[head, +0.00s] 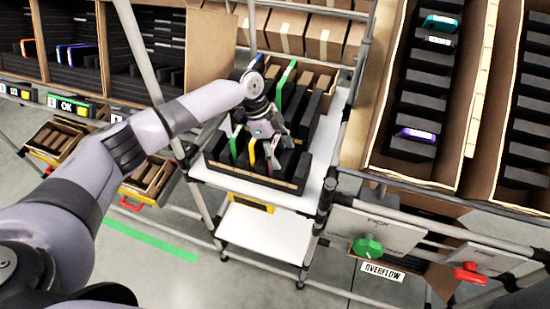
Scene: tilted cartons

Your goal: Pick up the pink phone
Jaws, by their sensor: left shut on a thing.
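My left gripper (279,156) reaches down into the front carton (225,171) on the white shelf stand. It is shut on a thin phone with a pink edge, the pink phone (274,147), which stands among the carton's black dividers. The fingers hide much of this phone, and I cannot tell whether it is clear of its slot. A yellow-edged phone (252,151) and a green-edged phone (235,141) stand to its left in the same carton. My right gripper is not in view.
A carton behind holds a green-edged phone (286,76) among black dividers. Tilted cartons on the right hold a teal phone (440,22) and a purple phone (417,134). The stand's white top (318,178) has a bare strip at right. Grey rack posts stand close around.

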